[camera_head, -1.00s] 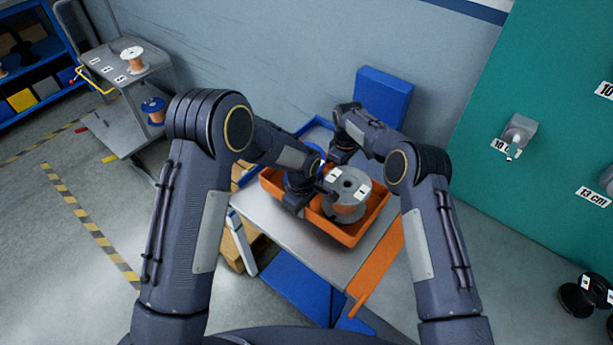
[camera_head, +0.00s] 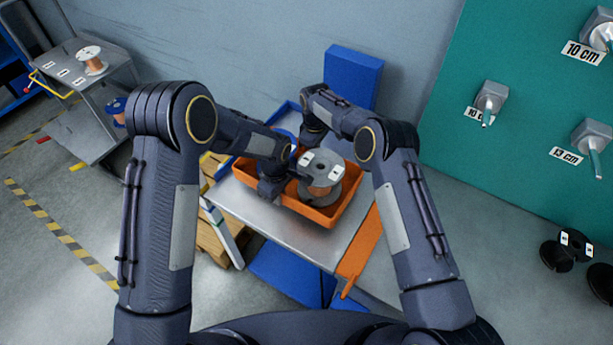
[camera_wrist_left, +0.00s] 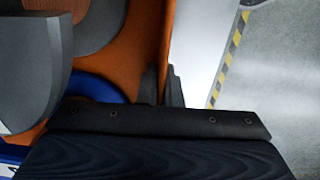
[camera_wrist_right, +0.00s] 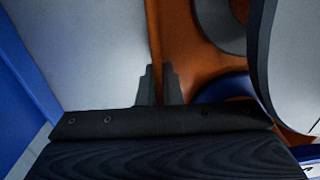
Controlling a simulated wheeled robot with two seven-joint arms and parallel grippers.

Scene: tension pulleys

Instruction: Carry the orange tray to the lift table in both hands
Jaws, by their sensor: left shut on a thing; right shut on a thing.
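The orange tray (camera_head: 322,216) is over the grey metal table top (camera_head: 285,228). I cannot tell whether it touches the top. It holds a large grey-flanged spool with copper winding (camera_head: 322,172) and a blue spool (camera_head: 290,146), partly hidden by my arm. My left gripper (camera_head: 270,190) is at the tray's near left side; in the left wrist view its fingers (camera_wrist_left: 160,86) are shut on the tray wall. My right gripper (camera_head: 312,138) is at the far side; in the right wrist view its fingers (camera_wrist_right: 159,86) are shut on the opposite wall.
A blue upright panel (camera_head: 352,76) stands behind the table, and an orange bar (camera_head: 360,252) runs along its right side. A grey cart (camera_head: 72,80) with spools is at left. A green wall board (camera_head: 455,135) with pegs is at right, with black spools (camera_head: 565,250) below.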

